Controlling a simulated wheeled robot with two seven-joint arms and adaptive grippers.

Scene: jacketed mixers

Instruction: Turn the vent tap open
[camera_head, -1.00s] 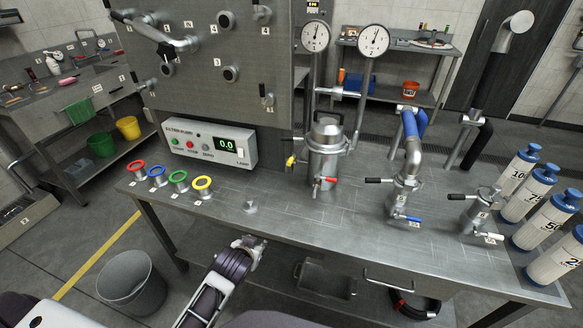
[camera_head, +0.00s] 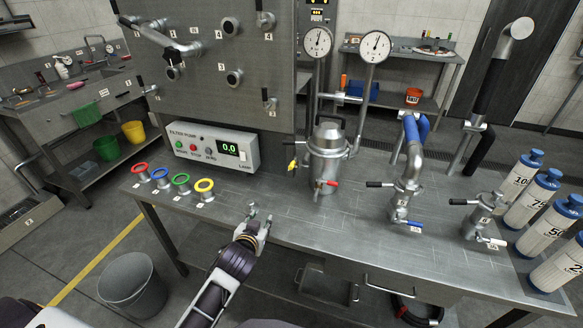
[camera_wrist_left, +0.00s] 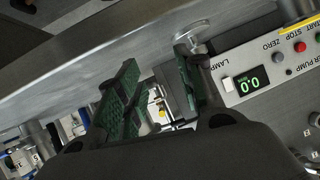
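A steel jacketed vessel (camera_head: 326,160) stands mid-bench with two gauges above it. It bears a yellow-handled tap (camera_head: 292,165) on its left and a red-handled tap (camera_head: 326,184) at its front. I cannot tell which tap is the vent tap. Two more valve fittings stand to the right, one with a blue handle (camera_head: 413,224) and one with a white handle (camera_head: 492,241). My left gripper (camera_head: 260,215) is at the bench's front edge, left of and nearer than the vessel. In the left wrist view its fingers (camera_wrist_left: 158,88) are apart and empty. My right gripper is not in view.
A filter pump box (camera_head: 210,146) with a lit display stands at the back left, behind several coloured rings (camera_head: 181,182). A small metal knob (camera_wrist_left: 196,42) shows near my left fingers. The bench front between is clear.

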